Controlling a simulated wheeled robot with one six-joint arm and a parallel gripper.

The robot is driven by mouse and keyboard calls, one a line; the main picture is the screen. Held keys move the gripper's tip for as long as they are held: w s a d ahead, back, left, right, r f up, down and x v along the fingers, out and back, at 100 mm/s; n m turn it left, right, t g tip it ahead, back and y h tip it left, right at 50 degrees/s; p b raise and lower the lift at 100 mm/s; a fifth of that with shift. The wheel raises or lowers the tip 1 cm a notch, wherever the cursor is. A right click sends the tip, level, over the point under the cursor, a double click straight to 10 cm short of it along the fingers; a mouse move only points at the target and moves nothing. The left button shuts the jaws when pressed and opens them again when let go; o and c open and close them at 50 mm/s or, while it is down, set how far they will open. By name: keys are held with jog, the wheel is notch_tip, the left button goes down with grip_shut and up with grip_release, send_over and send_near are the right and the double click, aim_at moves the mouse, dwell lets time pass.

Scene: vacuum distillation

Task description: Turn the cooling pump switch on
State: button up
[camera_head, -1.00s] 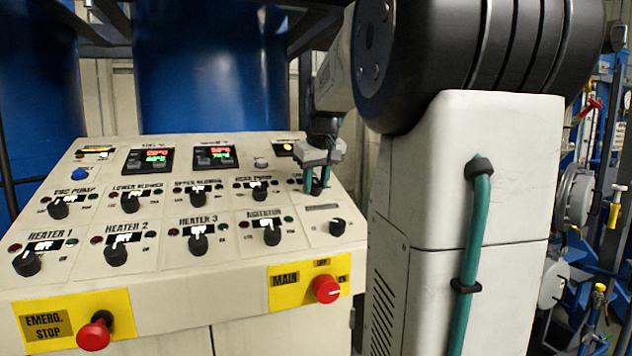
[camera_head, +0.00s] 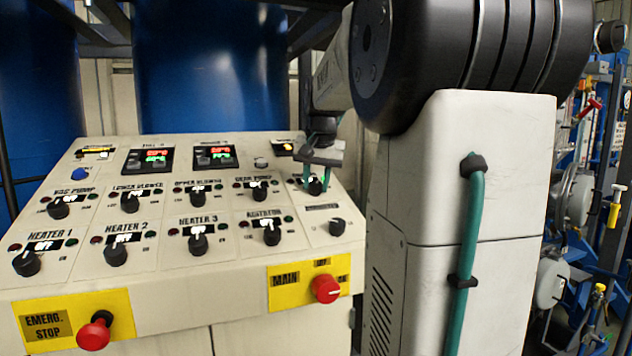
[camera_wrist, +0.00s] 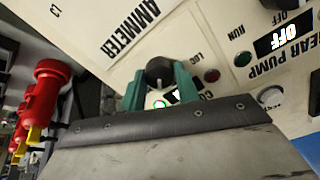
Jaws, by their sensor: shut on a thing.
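The control panel (camera_head: 160,262) carries two rows of black rotary switches. The cooling pump switch (camera_head: 316,187) is the black knob at the right end of the upper row, beside the gear pump knob (camera_head: 260,193). My gripper (camera_head: 314,180) reaches down over it. In the wrist view the knob (camera_wrist: 158,72) sits between the two green fingers of my gripper (camera_wrist: 161,84), which are shut on it. A small lamp beside it glows green (camera_wrist: 158,103). Its label and display are mostly hidden by my fingers and gripper body. The gear pump display (camera_wrist: 283,34) reads OFF.
A red emergency stop button (camera_head: 94,332) and a red main knob (camera_head: 326,289) stand out from the panel's front. Blue tanks (camera_head: 210,70) are behind the panel. Pipes and valves (camera_head: 600,200) fill the right side.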

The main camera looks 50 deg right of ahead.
jog(key=shift+m, duration=2.1)
jog(key=shift+r, duration=0.1)
jog(key=o, duration=1)
jog(key=shift+c, duration=0.2)
jog(key=v, duration=0.7)
jog(key=shift+r, duration=0.35)
jog(key=shift+s, duration=0.1)
